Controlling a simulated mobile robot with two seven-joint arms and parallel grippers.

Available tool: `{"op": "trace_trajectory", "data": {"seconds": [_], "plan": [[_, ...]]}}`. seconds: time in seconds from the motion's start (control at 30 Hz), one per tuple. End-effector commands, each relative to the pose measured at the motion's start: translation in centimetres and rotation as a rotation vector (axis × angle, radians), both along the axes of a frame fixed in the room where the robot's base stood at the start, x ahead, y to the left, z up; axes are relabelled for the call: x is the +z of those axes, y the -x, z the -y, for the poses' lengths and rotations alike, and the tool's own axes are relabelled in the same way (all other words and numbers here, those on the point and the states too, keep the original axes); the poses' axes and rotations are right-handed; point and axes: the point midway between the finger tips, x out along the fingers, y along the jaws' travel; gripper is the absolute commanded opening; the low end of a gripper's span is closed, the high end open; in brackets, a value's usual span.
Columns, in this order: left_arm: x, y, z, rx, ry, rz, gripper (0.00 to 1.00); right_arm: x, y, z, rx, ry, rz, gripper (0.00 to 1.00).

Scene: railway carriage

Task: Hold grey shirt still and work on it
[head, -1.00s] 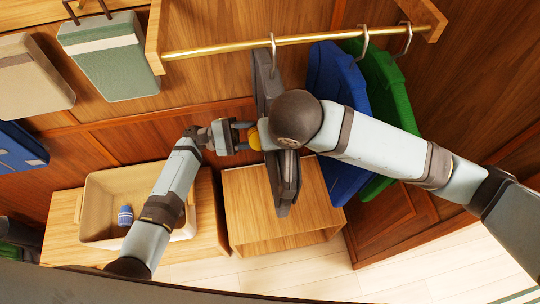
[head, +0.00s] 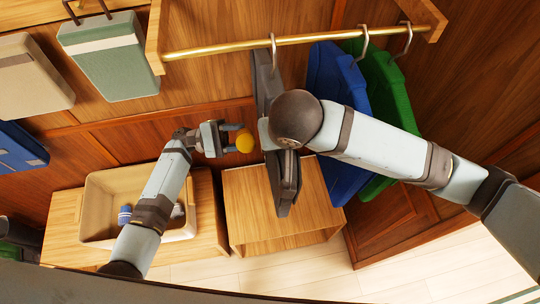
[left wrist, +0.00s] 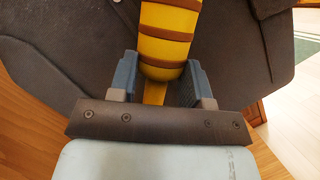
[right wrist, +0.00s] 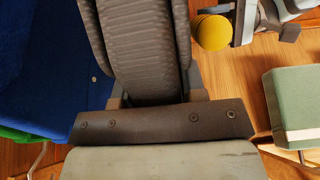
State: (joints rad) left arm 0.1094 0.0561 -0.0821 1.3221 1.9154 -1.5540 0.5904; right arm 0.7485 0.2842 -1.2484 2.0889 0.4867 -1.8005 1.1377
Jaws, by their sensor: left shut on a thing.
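The grey shirt (head: 285,185) hangs from a hook on the brass rail, seen nearly edge-on in the head view. My left gripper (head: 230,140) is shut on a yellow tool (head: 245,142), left of the shirt with a small gap. In the left wrist view the tool (left wrist: 165,45) has brown bands, and the shirt (left wrist: 70,50) spreads behind it. My right gripper (right wrist: 153,95) is at the shirt; its grey ribbed edge (right wrist: 145,45) fills the space between the fingers. In the head view my right arm hides that grip.
Blue (head: 338,125) and green (head: 385,110) garments hang close to the right on the brass rail (head: 230,47). A wooden box (head: 285,245) stands below. A beige bin (head: 100,185) with small striped items (head: 125,214) is at lower left. Cases (head: 110,60) are at upper left.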

Motion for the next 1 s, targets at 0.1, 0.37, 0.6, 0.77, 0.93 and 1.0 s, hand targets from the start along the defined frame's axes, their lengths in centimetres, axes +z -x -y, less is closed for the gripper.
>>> {"op": "trace_trajectory", "data": {"seconds": [0.1, 0.37, 0.6, 0.77, 0.93, 1.0], "plan": [[0.0, 0.0, 0.0, 0.0, 0.0, 0.0, 0.25, 0.0, 0.0, 0.0, 0.0, 0.0, 0.0, 0.66], [0.0, 0.0, 0.0, 0.0, 0.0, 0.0, 0.25, 0.0, 0.0, 0.0, 0.0, 0.0, 0.0, 0.85], [0.0, 0.0, 0.0, -0.001, 0.001, 0.0, 0.25, 0.8, 0.3, 0.0, 0.001, -0.002, 0.0, 0.85], [0.0, 0.0, 0.0, 0.0, 0.0, 0.0, 0.25, 2.0, 0.8, 0.1, 0.001, -0.002, 0.001, 0.85], [0.0, 0.0, 0.0, 0.0, 0.0, 0.0, 0.25, 3.2, 1.3, 0.3, 0.0, -0.001, 0.001, 0.85], [0.0, 0.0, 0.0, 0.0, 0.0, 0.0, 0.25, 3.8, 1.5, 0.3, 0.001, -0.003, 0.0, 0.85]]}}
